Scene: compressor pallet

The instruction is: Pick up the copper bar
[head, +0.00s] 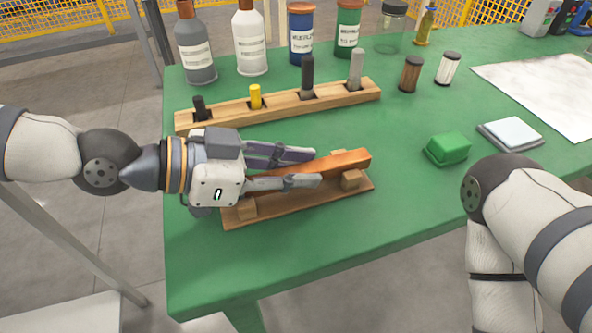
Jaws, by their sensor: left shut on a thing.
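The copper bar (349,161) is a shiny orange-brown bar above a wooden cradle (300,207) with small raised blocks, near the table's front left. My left gripper (303,167) reaches in from the left with one finger on each side of the bar and is shut on it. The bar's left part is hidden behind the gripper. The bar seems to sit at the right block (351,179); I cannot tell whether it touches it. My right arm comes in at the lower right, and its gripper is out of view.
A wooden rack (278,108) with several pegs stands behind the cradle, with several bottles behind it. A green box (447,148), a white square pad (510,133) and two small spools lie to the right. The green table (240,281) is clear in front.

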